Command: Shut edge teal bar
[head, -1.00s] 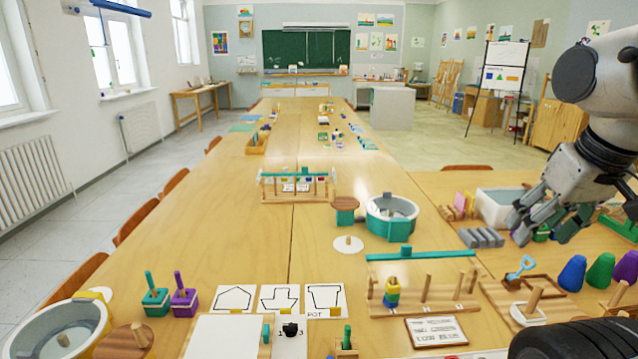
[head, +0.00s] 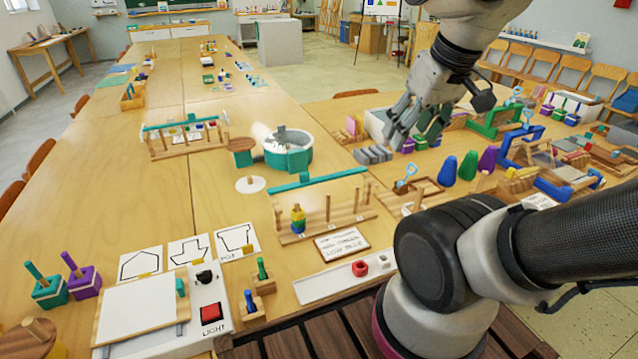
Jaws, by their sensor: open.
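A long teal bar (head: 335,180) with a small raised block runs along the back of a wooden peg rack (head: 350,215) at mid table. The rack's left peg carries a small stack of coloured rings (head: 298,218); its other pegs look bare. A second teal bar (head: 165,126) spans the top of a wooden frame (head: 190,150) farther back to the left. I cannot tell whether either bar is latched. My gripper (head: 416,138) is open and empty, above the table to the right of and beyond the peg rack, apart from both bars.
A round teal and white tub (head: 288,150) stands behind the rack. Grey blocks (head: 373,155) and blue, green and purple cones (head: 468,166) lie near my gripper. A sign card (head: 341,244) lies before the rack.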

